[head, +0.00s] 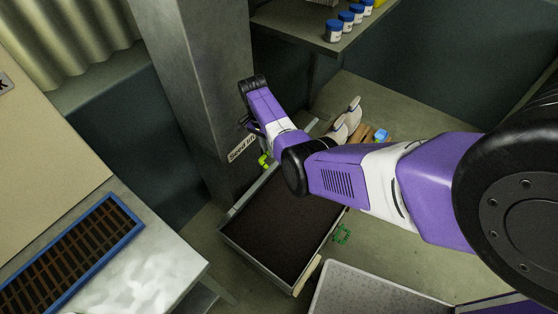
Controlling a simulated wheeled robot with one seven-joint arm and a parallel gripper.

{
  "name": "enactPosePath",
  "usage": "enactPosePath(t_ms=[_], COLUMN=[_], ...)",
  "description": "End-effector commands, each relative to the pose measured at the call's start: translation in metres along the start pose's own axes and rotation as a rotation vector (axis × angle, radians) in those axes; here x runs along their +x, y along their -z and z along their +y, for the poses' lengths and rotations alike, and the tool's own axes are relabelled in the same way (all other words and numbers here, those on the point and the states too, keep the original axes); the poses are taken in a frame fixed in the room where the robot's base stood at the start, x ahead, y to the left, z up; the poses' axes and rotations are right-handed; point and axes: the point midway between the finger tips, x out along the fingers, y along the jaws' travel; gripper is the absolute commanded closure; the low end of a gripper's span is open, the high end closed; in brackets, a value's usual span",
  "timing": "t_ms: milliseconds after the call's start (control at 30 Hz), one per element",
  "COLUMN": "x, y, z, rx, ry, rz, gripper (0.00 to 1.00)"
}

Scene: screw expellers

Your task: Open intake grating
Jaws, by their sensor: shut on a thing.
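A blue-framed grating with brown bars (71,255) lies flat on a pale top at the lower left. A shallow metal-rimmed box (262,264) with a dark brown, fine-textured inside stands at the foot of the grey column labelled "Seed lift" (242,148). I cannot tell which of these bears the name intake grating. My arm reaches from the right to that column. Dark parts of my gripper (254,126) show beside the column, mostly hidden by my forearm. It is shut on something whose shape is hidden. A yellow-green piece (264,160) shows just below, at the box's back corner.
A shelf (285,22) with several blue-lidded jars (346,17) is at the top. A pale pair of gloves or similar (346,118) and a small blue item (381,135) lie behind my arm. A grey tray (345,290) is at the bottom. Green floor marks (342,233) lie right of the box.

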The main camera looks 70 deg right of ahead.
Motion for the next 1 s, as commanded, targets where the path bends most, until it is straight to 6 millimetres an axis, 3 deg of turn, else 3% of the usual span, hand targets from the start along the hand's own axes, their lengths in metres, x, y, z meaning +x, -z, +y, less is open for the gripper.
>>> enactPosePath(t_ms=[200,633,667,767,1000], x=[0.0011,0.0004,0.0004,-0.0006,-0.0033], y=[-0.0025,-0.0024,-0.0024,-0.0019,-0.0007], z=[-0.0110,-0.0116,-0.0115,-0.0117,-0.0123], rx=[-0.004,-0.002,-0.002,-0.002,-0.001], ry=[-0.003,-0.006,-0.006,-0.005,-0.004], rz=[-0.005,-0.006,-0.006,-0.005,-0.003], gripper=[1.00,1.00,0.82,0.64,0.64])
